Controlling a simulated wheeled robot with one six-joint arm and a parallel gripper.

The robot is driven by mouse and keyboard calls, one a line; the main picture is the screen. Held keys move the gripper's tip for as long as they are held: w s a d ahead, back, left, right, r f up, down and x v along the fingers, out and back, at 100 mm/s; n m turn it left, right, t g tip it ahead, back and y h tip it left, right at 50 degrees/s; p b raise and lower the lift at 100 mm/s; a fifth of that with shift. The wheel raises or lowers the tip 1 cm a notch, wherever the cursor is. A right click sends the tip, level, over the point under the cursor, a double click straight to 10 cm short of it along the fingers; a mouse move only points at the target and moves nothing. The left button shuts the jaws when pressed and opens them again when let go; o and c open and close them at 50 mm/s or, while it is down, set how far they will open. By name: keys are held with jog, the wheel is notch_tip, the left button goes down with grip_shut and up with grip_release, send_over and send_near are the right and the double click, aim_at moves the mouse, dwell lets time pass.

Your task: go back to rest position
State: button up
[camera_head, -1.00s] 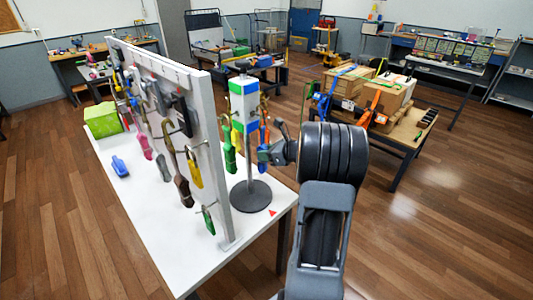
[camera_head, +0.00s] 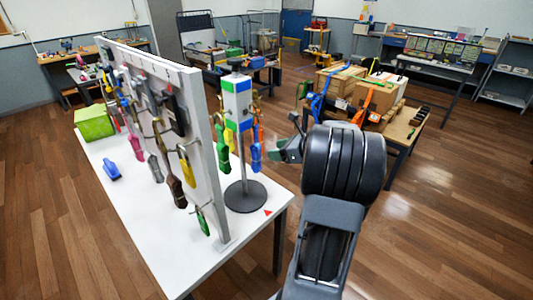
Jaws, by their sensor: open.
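My gripper (camera_head: 287,148) shows at the end of my dark arm, right of the strap stand, in the head view. It is open, and I see nothing held in it. The arm's large wrist housing hides part of it. The stand (camera_head: 238,100), a white post with green and blue bands on a round dark base, stands on the white table (camera_head: 140,255). Green and blue straps hang from it, apart from my gripper. The white strap wall (camera_head: 203,150) stands upright on the table, with several coloured straps and buckles hanging on it.
A green box (camera_head: 94,122) and a blue buckle (camera_head: 112,169) are on the white table. Behind my arm, a wooden table (camera_head: 402,134) carries strapped cardboard boxes (camera_head: 380,95). The wooden floor (camera_head: 440,220) at the right is clear.

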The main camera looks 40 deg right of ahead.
jog(key=v, duration=0.6)
jog(key=s+a+f+n+g, duration=0.1)
jog(key=s+f+n+g, duration=0.2)
jog(key=f+n, duration=0.25)
jog(key=s+a+r+n+g+h, duration=0.1)
jog(key=s+a+n+g+h, duration=0.1)
jog(key=a+n, duration=1)
jog(key=s+a+r+n+g+h, duration=0.1)
jog(key=s+a+n, duration=0.4)
jog(key=a+n, duration=0.8)
jog(key=shift+a+g+h+b, duration=0.3)
jog(key=shift+a+g+h, duration=0.5)
jog(key=shift+a+h, duration=0.4)
jog(key=shift+d+n, duration=0.15)
jog(key=shift+n, duration=0.1)
